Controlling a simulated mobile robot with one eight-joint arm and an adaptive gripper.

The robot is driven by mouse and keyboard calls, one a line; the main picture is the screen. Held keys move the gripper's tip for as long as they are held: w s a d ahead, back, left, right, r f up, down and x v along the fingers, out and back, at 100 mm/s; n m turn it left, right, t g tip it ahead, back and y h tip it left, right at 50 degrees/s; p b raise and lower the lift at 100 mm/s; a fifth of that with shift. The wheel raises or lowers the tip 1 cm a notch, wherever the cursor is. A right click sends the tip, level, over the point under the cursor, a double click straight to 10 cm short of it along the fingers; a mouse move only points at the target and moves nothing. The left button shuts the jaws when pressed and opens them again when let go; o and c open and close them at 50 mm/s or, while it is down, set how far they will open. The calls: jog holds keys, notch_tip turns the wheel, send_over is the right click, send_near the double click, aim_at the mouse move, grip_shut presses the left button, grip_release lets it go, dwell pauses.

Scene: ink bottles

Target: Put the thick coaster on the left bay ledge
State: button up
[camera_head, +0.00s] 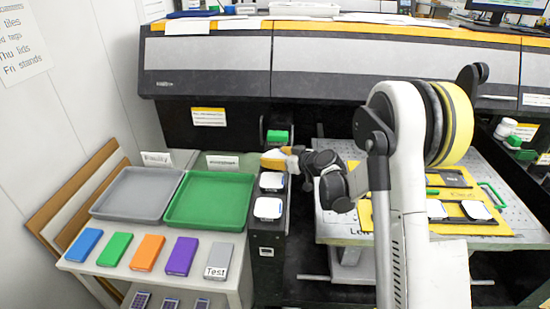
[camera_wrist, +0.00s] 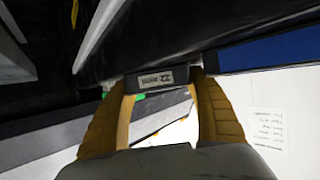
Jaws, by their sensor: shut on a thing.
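My gripper (camera_head: 272,160) reaches left from my arm, with its yellow-orange fingers over the far part of the narrow dark left bay ledge (camera_head: 268,240). In the wrist view, my gripper (camera_wrist: 160,84) is shut on a dark grey flat block with a pale label starting "22", which I take to be the thick coaster (camera_wrist: 133,82). Its edge spans both fingertips. In the head view I cannot make the held block out clearly. Whether it touches the ledge cannot be told.
Two white-topped pieces (camera_head: 268,208) sit on the ledge, nearer than my gripper. A green block (camera_head: 277,136) is just behind it. Left are a grey tray (camera_head: 98,208), a green tray (camera_head: 172,221) and several coloured blocks. The large printer (camera_head: 215,75) overhangs behind; a perforated table (camera_head: 335,228) is right.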

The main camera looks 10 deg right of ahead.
jog(key=o, duration=1.4)
jog(key=shift+s+d+r+p, duration=0.1)
jog(key=shift+s+r+p, duration=0.1)
jog(key=shift+p, duration=0.1)
jog(key=p+v, duration=0.3)
jog(key=v, duration=0.8)
jog(key=s+a+r+m+g+h, duration=0.1)
jog(key=s+a+r+g, duration=0.2)
jog(key=s, duration=0.4)
jog(key=s+a+r+m+h, duration=0.1)
jog(key=s+a+r, duration=0.2)
jog(key=s+r, duration=0.3)
jog(key=s+d+m+g+h, duration=0.1)
jog(key=s+m+g+h, duration=0.1)
jog(key=s, duration=1.6)
jog(key=shift+s+d+f+m+h, duration=0.2)
jog(key=shift+s+d+m+h, duration=0.15)
jog(key=shift+m+h, duration=0.5)
jog(key=shift+c, duration=0.4)
